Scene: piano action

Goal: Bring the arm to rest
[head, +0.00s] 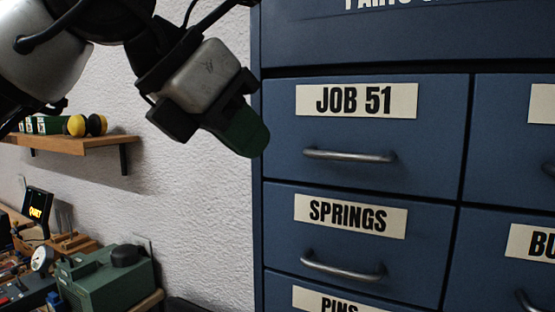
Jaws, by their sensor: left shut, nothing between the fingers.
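My left arm comes in from the upper left of the head view. Its gripper (247,128) is shut and empty, with green-tipped fingers pointing down and to the right. It is beside the left edge of a blue drawer cabinet (433,150), level with the drawer labelled JOB 51 (355,101). I cannot tell how far the fingers are from the cabinet front. My right gripper is not in view.
The JOB 51 handle (350,156) and the SPRINGS drawer handle (342,269) stick out from closed drawers. A cluttered bench with a green machine (105,278) stands at lower left.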

